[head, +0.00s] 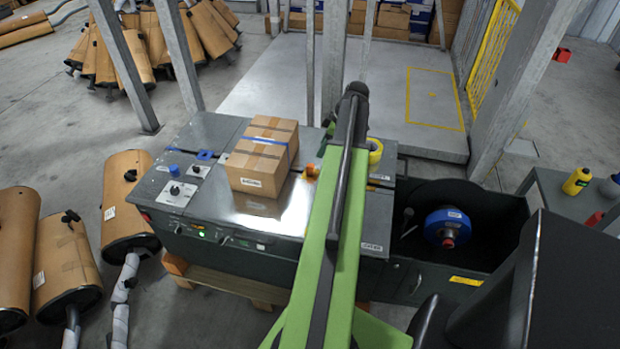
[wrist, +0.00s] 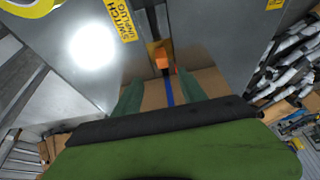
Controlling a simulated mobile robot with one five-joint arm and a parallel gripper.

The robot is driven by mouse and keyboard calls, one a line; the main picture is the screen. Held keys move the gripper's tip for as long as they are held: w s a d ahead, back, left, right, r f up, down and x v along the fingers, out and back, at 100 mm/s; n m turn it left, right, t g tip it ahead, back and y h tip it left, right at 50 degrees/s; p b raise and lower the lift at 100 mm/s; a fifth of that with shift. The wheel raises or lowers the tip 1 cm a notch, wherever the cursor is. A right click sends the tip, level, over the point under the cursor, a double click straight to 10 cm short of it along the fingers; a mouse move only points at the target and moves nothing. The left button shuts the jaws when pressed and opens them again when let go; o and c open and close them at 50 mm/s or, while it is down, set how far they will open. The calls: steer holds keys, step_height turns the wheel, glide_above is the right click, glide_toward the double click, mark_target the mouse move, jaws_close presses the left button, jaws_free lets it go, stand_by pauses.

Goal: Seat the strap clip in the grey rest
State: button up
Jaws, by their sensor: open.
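A small orange piece (head: 312,170), possibly the strap clip, sits in the slot of the grey strapping machine's top (head: 205,135), right of the carton. In the wrist view the orange piece (wrist: 163,60) shows just beyond my gripper (wrist: 160,84), roughly centred between the fingertips. My gripper is open, its two green fingers apart with nothing held between them. In the head view my green arm hides most of the gripper. I cannot make out which part is the grey rest.
A carton (head: 263,157) with a blue strap (head: 270,140) stands on the machine. A yellow tape roll (head: 375,150) lies right of my arm. A blue reel (head: 447,227) sits in the right-hand bay. Mufflers (head: 130,200) stand on the left floor.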

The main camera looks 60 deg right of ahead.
mark_target(312, 165)
steer(key=b+x, duration=0.5)
steer(key=x, duration=0.2)
steer(key=shift+s+f, duration=0.1)
steer(key=shift+r, duration=0.2)
steer(key=shift+f, duration=0.1)
steer(key=b+x, duration=0.4)
steer(key=x, duration=0.1)
steer(key=shift+a+f+b, duration=0.2)
steer(key=shift+b, duration=0.2)
steer(key=shift+r, duration=0.2)
steer(key=shift+c, duration=0.4)
jaws_close()
